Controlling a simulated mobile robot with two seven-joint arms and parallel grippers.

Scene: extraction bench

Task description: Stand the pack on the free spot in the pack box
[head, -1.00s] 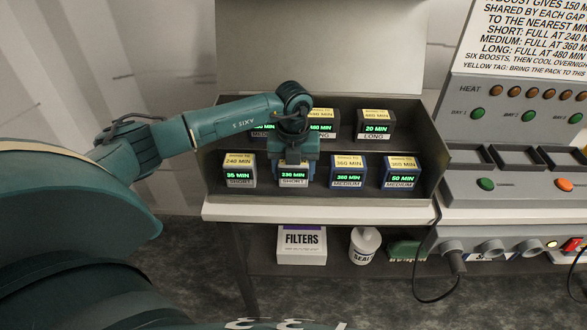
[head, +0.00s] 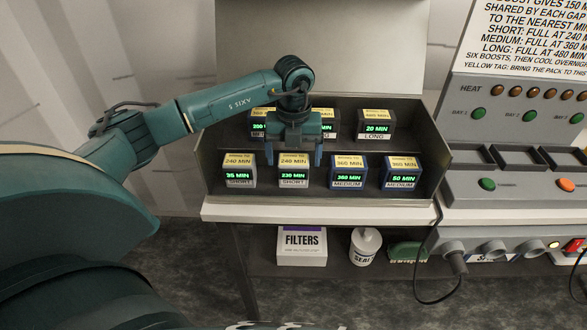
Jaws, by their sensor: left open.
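The pack box (head: 428,178) is a dark open tray holding two rows of packs with green displays and yellow tags. The SHORT pack reading 230 MIN (head: 293,171) stands upright in the front row, second from left. My left gripper (head: 293,156) is open just above it, its fingers at either side of the pack's top, holding nothing. The gripper body partly hides the back-row packs behind it. Bare box floor shows in the back row, right of the LONG pack reading 20 MIN (head: 375,125). My right gripper is out of view.
In the front row a SHORT pack (head: 239,171) stands to the left, and two MEDIUM packs (head: 347,172) (head: 400,172) to the right. The heating station (head: 510,186) with bays stands right of the box. A FILTERS box (head: 301,248) and a white bottle (head: 364,247) sit on the shelf below.

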